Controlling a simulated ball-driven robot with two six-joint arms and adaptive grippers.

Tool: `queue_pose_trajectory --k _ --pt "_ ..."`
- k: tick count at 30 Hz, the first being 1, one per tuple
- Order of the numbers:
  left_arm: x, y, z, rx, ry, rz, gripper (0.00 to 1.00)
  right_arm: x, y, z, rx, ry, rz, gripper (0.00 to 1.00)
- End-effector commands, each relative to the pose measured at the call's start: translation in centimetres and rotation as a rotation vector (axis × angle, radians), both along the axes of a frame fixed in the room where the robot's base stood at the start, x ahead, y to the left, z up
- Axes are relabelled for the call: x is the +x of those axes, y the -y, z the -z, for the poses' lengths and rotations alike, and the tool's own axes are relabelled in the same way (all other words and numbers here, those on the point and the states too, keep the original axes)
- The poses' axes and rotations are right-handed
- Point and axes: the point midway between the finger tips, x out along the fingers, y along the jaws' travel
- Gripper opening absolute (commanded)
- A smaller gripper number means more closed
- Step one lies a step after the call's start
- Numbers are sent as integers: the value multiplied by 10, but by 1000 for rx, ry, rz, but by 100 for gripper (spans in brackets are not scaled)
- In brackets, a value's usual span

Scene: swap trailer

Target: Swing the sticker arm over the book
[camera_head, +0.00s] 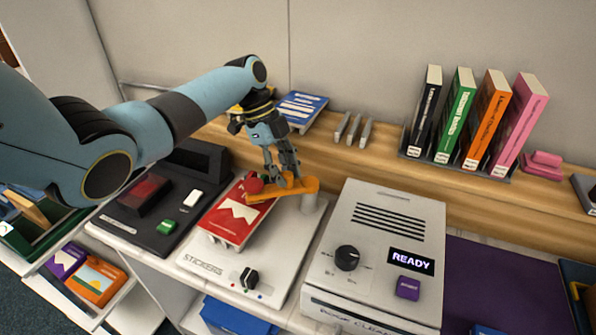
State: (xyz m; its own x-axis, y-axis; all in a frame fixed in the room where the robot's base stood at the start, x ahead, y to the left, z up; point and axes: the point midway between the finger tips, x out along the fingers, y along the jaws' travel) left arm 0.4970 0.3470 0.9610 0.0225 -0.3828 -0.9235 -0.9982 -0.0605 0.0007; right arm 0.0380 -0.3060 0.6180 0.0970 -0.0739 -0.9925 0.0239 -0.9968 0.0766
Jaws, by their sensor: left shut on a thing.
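The orange sticker arm (300,187) is joined to a pale post at its right end and reaches left over the upper right part of the red book (231,226). My right gripper is out of view.
A black device (130,226) stands left of the sticker machine. A grey machine (427,222) with a READY display stands to its right. Upright books (458,115) and a blue book (303,106) are on the wooden shelf behind. A purple mat (505,285) lies at right.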

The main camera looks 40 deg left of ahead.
Motion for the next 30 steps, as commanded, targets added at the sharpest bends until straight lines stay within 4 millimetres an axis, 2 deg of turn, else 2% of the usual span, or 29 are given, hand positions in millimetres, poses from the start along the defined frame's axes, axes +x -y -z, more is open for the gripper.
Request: queue_pose_trajectory --k 14,15,19,27,30 --pt "0 -4 -1 2 5 5 0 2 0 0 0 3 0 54" --pt "0 -4 -1 2 5 5 30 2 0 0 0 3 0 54" --pt "-1 -4 -1 2 3 6 47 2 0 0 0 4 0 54" --pt "-1 -4 -1 1 2 6 48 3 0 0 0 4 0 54" --pt "-1 -7 -7 2 3 5 48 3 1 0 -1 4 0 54"
